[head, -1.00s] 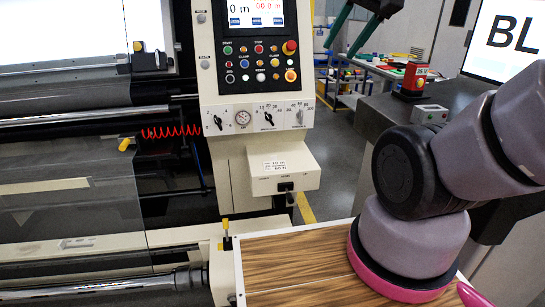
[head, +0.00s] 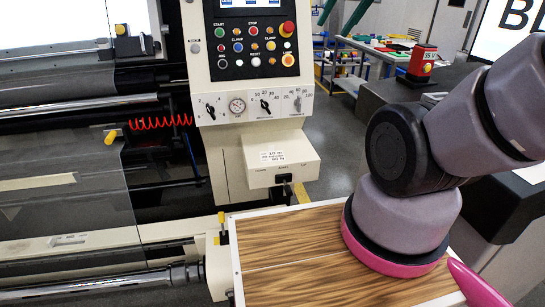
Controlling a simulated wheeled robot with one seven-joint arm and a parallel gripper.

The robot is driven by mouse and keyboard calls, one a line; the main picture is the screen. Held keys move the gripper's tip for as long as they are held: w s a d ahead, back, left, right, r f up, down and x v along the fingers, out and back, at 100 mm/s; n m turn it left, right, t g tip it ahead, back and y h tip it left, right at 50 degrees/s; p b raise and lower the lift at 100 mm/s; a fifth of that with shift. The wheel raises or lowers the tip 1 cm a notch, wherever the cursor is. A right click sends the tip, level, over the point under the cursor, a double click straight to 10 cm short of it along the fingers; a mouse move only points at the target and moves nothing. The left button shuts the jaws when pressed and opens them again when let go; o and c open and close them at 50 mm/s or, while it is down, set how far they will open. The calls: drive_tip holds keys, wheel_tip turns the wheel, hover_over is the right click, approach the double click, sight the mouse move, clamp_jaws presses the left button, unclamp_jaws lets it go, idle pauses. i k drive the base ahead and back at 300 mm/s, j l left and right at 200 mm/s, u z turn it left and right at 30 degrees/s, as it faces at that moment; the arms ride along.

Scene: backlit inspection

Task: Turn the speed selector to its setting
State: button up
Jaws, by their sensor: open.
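A cream machine control panel (head: 255,85) stands left of centre in the head view. Along its lower strip are a dark knob (head: 211,111) at the left, a round dial gauge (head: 237,106), a dark knob (head: 265,106) in the middle and a grey knob (head: 298,103) at the right with a numbered scale around it. The labels are too small to tell which is the speed selector. Nothing touches the knobs. My gripper is not clearly in view; my arm fills the right side, well right of the panel.
Coloured push buttons (head: 252,47) and a red knob (head: 287,28) sit above the knobs. A cream box (head: 283,158) juts out below them. A wood-topped surface (head: 290,240) lies in front. A red beacon (head: 422,62) stands behind my arm. The space before the knobs is clear.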

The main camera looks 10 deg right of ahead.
sight(266, 107)
drive_tip(key=j, duration=1.4)
drive_tip(key=i+z, duration=0.05)
